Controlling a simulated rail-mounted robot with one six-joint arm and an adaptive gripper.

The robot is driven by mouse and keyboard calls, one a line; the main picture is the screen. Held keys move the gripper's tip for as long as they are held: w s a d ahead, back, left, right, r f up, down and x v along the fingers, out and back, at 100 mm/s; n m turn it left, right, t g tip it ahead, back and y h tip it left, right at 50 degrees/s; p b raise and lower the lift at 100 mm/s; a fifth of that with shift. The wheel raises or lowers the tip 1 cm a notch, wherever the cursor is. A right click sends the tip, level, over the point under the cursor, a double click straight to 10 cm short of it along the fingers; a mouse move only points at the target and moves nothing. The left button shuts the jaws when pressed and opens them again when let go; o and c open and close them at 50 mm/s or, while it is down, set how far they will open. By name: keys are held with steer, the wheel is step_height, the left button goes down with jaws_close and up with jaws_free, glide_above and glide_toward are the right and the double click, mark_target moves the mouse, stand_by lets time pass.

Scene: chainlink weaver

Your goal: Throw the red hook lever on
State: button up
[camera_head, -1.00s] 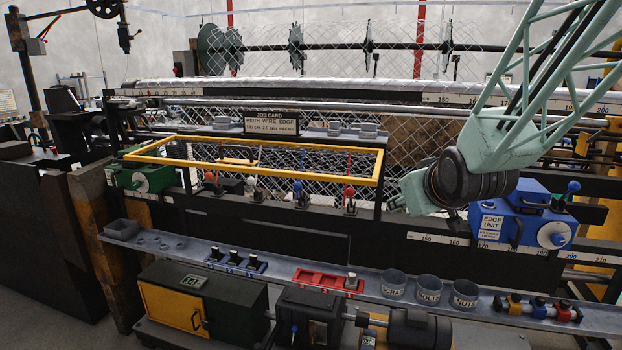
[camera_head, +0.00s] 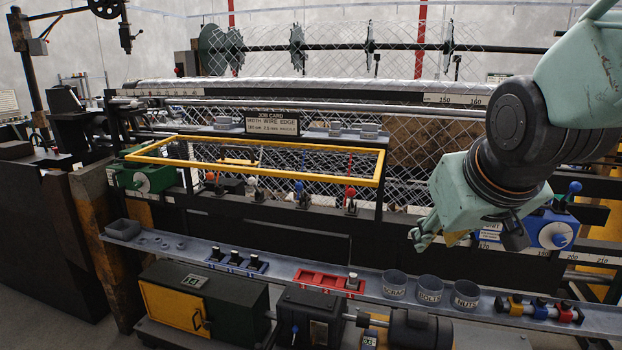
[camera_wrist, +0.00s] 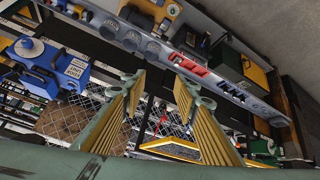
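A thin red lever (camera_wrist: 160,124) also shows in the wrist view, between and beyond my fingers. My gripper (camera_head: 468,238) is to the right of the red-knobbed lever in the head view and clear of it. In the wrist view my gripper (camera_wrist: 160,88) has its two ribbed fingers spread, with nothing between them.
A blue-knobbed lever (camera_head: 299,189) stands left of the red one. The blue edge unit (camera_head: 545,230) is partly hidden behind my gripper. A grey shelf with cups (camera_head: 429,289) runs along the front.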

steer(key=s+a+g, duration=0.1)
steer(key=s+g, duration=0.1)
steer(key=s, duration=1.1)
steer(key=s+a+m+g, duration=0.1)
steer(key=s+g, duration=0.1)
steer(key=s, duration=1.2)
steer(key=shift+a+f+y, duration=0.3)
steer(key=shift+a+f, duration=0.1)
steer(key=shift+c, duration=0.3)
